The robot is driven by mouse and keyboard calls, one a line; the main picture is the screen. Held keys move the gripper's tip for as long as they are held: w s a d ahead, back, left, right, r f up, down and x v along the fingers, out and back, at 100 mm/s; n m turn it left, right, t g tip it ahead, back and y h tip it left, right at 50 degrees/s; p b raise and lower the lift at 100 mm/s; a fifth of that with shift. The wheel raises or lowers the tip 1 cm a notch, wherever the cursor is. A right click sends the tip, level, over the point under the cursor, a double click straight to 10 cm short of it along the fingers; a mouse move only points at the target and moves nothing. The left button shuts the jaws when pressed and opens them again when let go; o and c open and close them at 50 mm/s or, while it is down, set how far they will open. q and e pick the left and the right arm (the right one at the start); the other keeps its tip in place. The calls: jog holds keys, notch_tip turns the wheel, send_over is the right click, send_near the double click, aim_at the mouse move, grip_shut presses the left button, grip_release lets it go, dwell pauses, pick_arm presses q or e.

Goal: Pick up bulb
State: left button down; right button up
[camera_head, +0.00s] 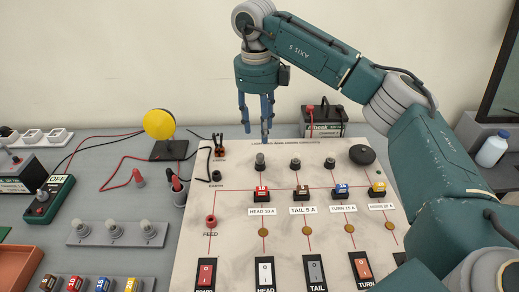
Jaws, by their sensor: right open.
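My right gripper (256,128) points down, open and empty, above the back edge of the white board. It is well to the right of the bulbs and behind them, touching none. My left gripper is not in view.
The white circuit board (235,240) carries knobs, fuses and switches. A yellow disc on a stand (159,124), loose wires and a black battery box (325,125) stand at the back. A green OFF switch box (48,198) and a fuse tray (98,285) are at left.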

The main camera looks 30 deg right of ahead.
aim_at(260, 154)
jog(key=f, duration=0.3)
jog(key=shift+d+f+p, duration=0.25)
jog(key=shift+f+p, duration=0.1)
jog(key=shift+s+f, duration=0.15)
jog(key=shift+f, duration=0.2)
jog(key=f+p, duration=0.1)
jog(key=f, duration=0.1)
jog(key=f+p, duration=0.1)
jog(key=f, duration=0.2)
jog(key=shift+a, duration=0.2)
jog(key=shift+w+f, duration=0.2)
jog(key=shift+f, duration=0.25)
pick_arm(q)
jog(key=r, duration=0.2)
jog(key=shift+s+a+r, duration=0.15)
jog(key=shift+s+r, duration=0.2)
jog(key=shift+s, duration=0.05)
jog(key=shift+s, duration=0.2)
pick_arm(e)
jog(key=c, duration=0.9)
